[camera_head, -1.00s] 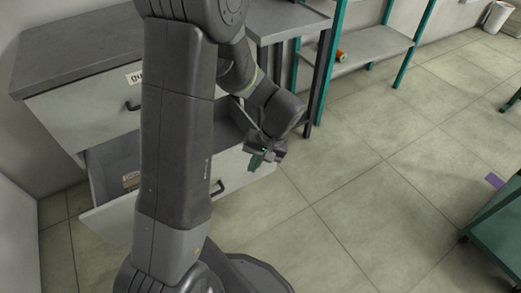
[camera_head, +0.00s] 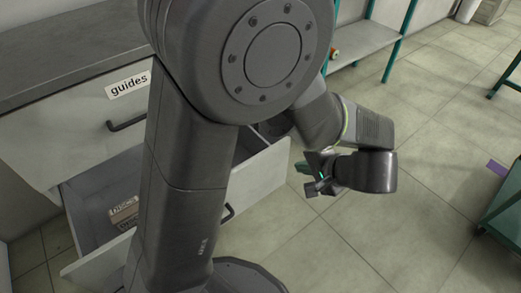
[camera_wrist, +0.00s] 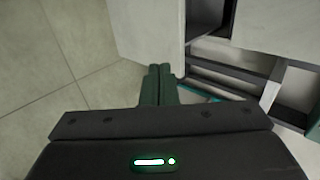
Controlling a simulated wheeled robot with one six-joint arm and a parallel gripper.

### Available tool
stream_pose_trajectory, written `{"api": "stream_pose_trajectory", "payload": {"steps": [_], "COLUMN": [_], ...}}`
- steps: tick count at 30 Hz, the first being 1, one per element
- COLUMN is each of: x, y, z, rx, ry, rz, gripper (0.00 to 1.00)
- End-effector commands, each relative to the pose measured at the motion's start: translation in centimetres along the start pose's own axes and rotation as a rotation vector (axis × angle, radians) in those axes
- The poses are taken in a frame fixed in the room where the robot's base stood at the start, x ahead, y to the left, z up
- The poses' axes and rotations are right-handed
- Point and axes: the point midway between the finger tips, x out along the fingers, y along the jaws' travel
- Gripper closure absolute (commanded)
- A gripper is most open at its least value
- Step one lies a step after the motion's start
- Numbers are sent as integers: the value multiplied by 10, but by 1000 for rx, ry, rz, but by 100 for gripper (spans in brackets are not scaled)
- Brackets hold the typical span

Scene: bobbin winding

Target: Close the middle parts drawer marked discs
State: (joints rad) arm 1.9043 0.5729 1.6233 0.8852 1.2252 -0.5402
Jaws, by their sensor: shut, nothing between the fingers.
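The open drawer (camera_head: 268,172) is pulled out below the closed drawer marked guides. Its pale front carries a dark handle (camera_head: 229,212), and my arm hides the middle of the front. Inside lies a small cardboard box (camera_head: 124,213) with printing too small to read surely. My gripper (camera_head: 305,168) is shut and empty, just right of the drawer front's right end; the gap between them cannot be judged. In the wrist view the green fingers (camera_wrist: 160,72) are together and point toward a pale panel (camera_wrist: 147,28), probably the drawer front.
The closed guides drawer (camera_head: 70,118) sits under the grey worktop (camera_head: 60,55). A teal-framed shelf (camera_head: 365,42) stands behind to the right. A green cabinet or cart (camera_head: 505,222) is at the right edge. The tiled floor (camera_head: 430,190) right of my gripper is clear.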

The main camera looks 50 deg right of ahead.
Motion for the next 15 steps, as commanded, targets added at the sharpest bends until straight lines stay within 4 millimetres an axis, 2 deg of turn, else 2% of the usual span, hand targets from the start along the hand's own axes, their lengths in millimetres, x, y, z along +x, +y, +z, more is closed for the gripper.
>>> {"api": "stream_pose_trajectory", "payload": {"steps": [5,15], "x": [12,82], "y": [1,3], "z": [0,0], "rx": [3,2], "ry": [2,-2], "rz": [-4,-2], "gripper": [100,100]}}
